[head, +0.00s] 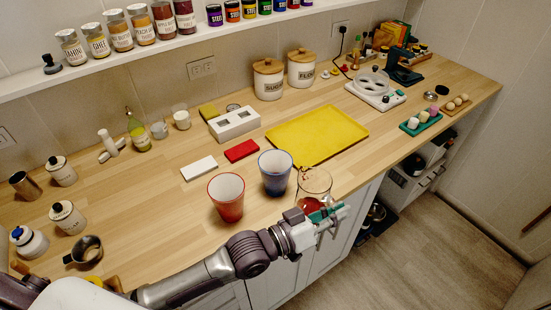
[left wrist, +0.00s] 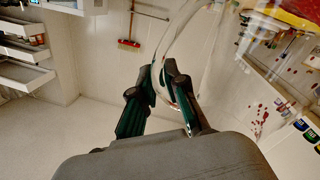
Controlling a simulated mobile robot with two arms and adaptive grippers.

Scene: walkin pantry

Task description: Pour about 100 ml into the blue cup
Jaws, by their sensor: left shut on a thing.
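The blue cup (head: 275,175) stands upright on the wooden counter, its white inside showing from above. A clear glass jug (head: 315,180) with red liquid low inside is just right of it, near the counter's front edge. My left gripper (head: 332,212) is shut on the jug, at its front side. In the left wrist view the fingers (left wrist: 160,78) close on a curved clear handle of the jug (left wrist: 205,55), with red drops on the glass. I cannot tell whether the jug is lifted. My right gripper is not in view.
A red cup (head: 227,198) stands close left of the blue cup. A yellow tray (head: 318,133), a red block (head: 241,151) and a white block (head: 198,168) lie behind. A dark mug (head: 86,250) and jars stand at left.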

